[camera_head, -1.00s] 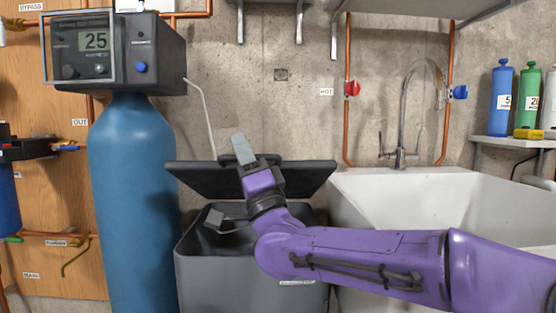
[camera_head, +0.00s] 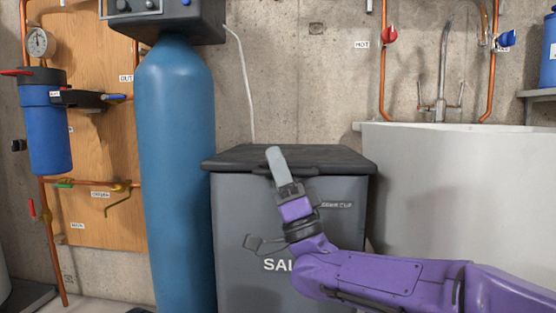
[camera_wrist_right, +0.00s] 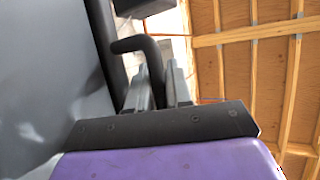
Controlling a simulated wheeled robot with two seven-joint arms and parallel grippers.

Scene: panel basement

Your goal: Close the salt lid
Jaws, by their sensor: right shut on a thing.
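The grey salt bin (camera_head: 345,235) stands between the blue tank and the sink, with part of its label hidden by my arm. Its dark lid (camera_head: 325,156) lies flat, or almost flat, over the top; I see no opening under its front edge. My right gripper (camera_head: 277,162) is at the lid's front edge, shut on the lid's black handle. In the right wrist view the curved handle (camera_wrist_right: 143,46) runs to the fingers (camera_wrist_right: 158,88). My left gripper is not in view.
A tall blue tank (camera_head: 178,170) stands close on the bin's left. A white sink (camera_head: 460,190) with a tap (camera_head: 440,80) is close on its right. A blue filter housing (camera_head: 45,125) and copper pipes are on the left wall. A thin pale tube (camera_head: 245,85) runs down behind the bin.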

